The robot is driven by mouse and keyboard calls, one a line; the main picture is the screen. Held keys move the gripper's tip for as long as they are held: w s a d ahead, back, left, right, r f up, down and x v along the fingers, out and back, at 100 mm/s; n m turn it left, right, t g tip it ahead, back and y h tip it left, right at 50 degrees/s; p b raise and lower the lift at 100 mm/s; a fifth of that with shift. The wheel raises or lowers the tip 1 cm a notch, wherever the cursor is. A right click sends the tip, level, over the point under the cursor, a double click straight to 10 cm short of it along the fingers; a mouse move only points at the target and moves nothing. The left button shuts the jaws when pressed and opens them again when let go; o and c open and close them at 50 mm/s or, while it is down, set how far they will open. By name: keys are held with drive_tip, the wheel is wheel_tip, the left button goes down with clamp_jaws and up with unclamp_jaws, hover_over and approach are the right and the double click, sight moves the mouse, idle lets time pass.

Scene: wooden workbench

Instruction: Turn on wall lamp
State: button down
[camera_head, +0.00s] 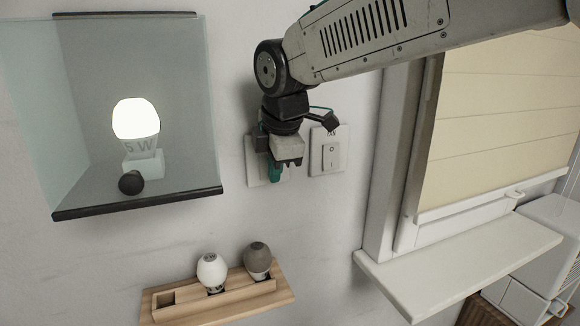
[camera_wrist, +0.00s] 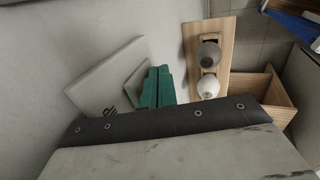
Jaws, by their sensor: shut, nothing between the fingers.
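The wall lamp is a glass case (camera_head: 190,110) at the left in the head view, with a bulb (camera_head: 136,119) inside that glows bright white. A light switch plate (camera_head: 254,170) is on the wall right of the lamp, partly hidden behind my gripper. My gripper (camera_head: 273,172) points down in front of this plate, its teal fingers shut and empty. In the wrist view the shut fingers (camera_wrist: 158,87) are beside the switch plate (camera_wrist: 106,79) and seem close to its rocker (camera_wrist: 136,84); I cannot tell whether they touch. The rocker's position is not clear.
A second switch (camera_head: 328,156), labelled FAN, is just right of my gripper. A wooden shelf (camera_head: 215,309) below holds a white bulb (camera_head: 211,270) and a grey bulb (camera_head: 257,259). A window sill (camera_head: 455,262) juts out at the right. The wall between lamp and switches is clear.

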drive_tip(key=shift+a+r, duration=0.1)
drive_tip(key=shift+a, duration=0.1)
drive_tip(key=shift+r, duration=0.1)
drive_tip(key=shift+r, duration=0.65)
drive_tip(key=shift+s, duration=0.15)
drive_tip(key=s+d+r, duration=0.3)
drive_tip(key=s+r, duration=0.5)
drive_tip(key=shift+s, duration=0.35)
